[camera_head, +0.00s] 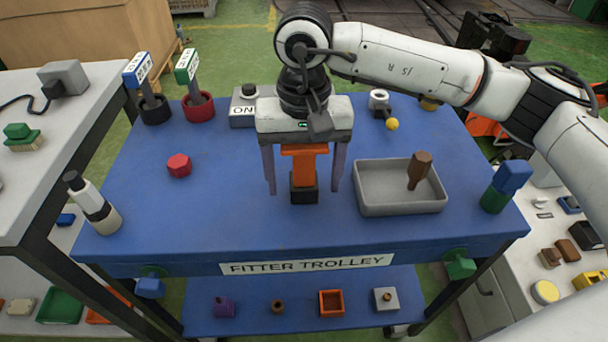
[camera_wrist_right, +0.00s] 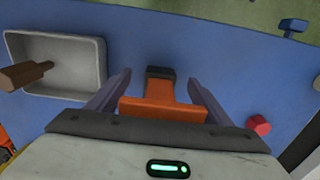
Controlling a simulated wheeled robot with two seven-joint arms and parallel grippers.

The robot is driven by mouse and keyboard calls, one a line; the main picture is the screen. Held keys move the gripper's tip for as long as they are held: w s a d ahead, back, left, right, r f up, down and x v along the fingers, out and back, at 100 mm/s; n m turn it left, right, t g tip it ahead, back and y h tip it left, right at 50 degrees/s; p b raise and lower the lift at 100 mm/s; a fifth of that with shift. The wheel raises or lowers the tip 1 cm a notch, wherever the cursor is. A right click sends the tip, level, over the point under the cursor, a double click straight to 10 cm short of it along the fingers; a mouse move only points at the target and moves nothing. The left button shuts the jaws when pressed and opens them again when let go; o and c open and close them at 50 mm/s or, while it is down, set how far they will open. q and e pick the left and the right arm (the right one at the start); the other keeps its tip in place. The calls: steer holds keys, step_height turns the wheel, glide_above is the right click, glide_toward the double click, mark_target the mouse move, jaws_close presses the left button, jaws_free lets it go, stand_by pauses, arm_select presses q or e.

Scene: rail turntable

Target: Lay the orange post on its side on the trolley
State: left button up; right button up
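The orange post (camera_head: 303,167) appears upright on the blue trolley (camera_head: 235,220), with a wide orange top and a black foot. My right gripper (camera_head: 303,191) points down over it, fingers open on either side with visible gaps. In the right wrist view the orange top (camera_wrist_right: 162,110) lies between the spread fingers (camera_wrist_right: 160,85), with the dark foot beyond. My left gripper is not in view.
A grey tray (camera_head: 370,209) holding a brown tool (camera_head: 419,170) stands to the right. A red block (camera_head: 179,165) and a white-and-black bottle (camera_head: 93,204) are to the left. Signs in holders and an ON switch box (camera_head: 242,108) stand behind. The trolley's front middle is clear.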

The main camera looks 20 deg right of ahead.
steer(key=shift+r, duration=0.45)
step_height(320, 180, up, 12)
steer(key=shift+f, duration=0.25)
